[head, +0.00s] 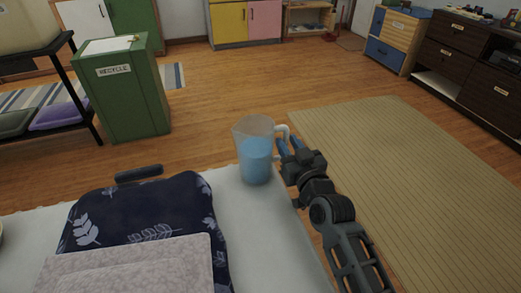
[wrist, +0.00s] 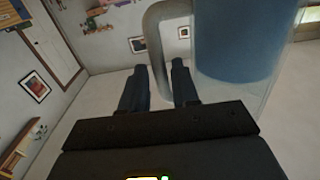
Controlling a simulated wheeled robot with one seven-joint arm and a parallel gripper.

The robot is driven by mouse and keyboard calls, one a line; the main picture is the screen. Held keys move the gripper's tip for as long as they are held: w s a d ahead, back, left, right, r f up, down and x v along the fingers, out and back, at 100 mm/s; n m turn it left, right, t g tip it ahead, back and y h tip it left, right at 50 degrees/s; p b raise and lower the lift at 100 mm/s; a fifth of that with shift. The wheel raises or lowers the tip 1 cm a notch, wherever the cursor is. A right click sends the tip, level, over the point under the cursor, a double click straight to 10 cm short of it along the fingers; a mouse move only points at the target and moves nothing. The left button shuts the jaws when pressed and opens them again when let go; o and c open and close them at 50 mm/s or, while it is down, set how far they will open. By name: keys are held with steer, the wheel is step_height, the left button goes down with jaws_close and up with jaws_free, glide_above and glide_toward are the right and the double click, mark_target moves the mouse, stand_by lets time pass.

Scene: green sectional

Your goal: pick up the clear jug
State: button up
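The clear jug (head: 256,160) stands upright near the far right edge of the white-covered surface, with blue liquid or a blue lower part showing through it. Its handle (head: 284,131) points right, toward my gripper (head: 289,143). In the wrist view the blue-filled jug (wrist: 237,40) is at the upper right, and its handle (wrist: 153,45) rises between and beyond my two dark fingers (wrist: 159,80). The fingers are apart, one on each side of the handle's bar. Whether they touch it is hard to tell.
A dark blue leaf-patterned cushion (head: 170,205) and a grey speckled piece (head: 140,265) lie left of the jug on the white surface (head: 262,235). A green recycle bin (head: 125,95) stands beyond. A tan mat (head: 400,160) covers open floor at right.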

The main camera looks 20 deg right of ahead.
steer(key=shift+w, duration=1.1)
steer(key=shift+c, duration=0.4)
jaws_close()
steer(key=shift+r, duration=0.1)
